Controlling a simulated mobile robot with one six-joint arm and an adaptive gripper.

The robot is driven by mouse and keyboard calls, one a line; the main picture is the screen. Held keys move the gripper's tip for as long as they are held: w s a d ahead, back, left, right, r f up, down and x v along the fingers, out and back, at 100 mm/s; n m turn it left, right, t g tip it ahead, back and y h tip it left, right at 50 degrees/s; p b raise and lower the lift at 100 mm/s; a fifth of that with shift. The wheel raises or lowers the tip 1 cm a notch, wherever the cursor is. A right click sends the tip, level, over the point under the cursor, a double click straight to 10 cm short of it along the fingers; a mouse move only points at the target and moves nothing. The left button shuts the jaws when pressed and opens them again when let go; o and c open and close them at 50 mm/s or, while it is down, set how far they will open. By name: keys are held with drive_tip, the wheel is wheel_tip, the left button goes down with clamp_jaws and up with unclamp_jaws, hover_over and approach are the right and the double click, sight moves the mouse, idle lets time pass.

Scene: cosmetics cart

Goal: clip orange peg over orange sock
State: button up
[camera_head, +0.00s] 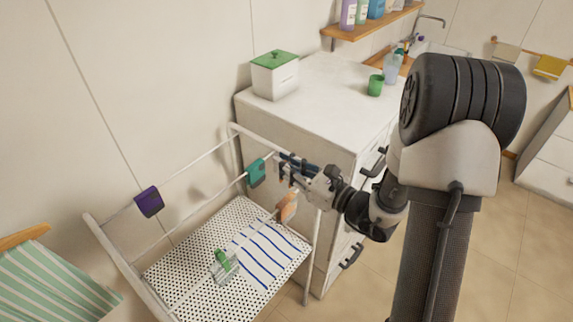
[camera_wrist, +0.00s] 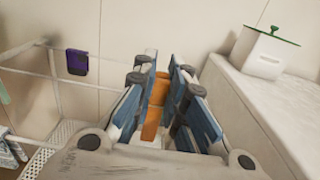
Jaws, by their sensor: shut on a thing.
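My gripper (camera_head: 297,168) is at the right end of the white drying rack, above the orange sock (camera_head: 288,207), which hangs on the rack's front rail. In the wrist view, my gripper (camera_wrist: 163,95) is shut on the orange peg (camera_wrist: 160,88), which shows between its blue finger pads. The fingers hide much of the peg. I cannot tell whether the peg touches the sock or rail. In the head view the peg is hardly distinguishable beside the fingers.
A teal sock (camera_head: 256,173) hangs just left of my gripper, and a purple sock (camera_head: 149,202) farther left. A green peg (camera_head: 222,260) is on a grey sock nearer the front. A white cabinet (camera_head: 318,80) bearing a green-lidded box (camera_head: 275,78) stands close behind.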

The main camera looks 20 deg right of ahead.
sight(286, 200)
drive_tip(key=shift+f+b, duration=4.1)
drive_tip(key=shift+f, duration=0.7)
drive_tip(key=o, duration=0.8)
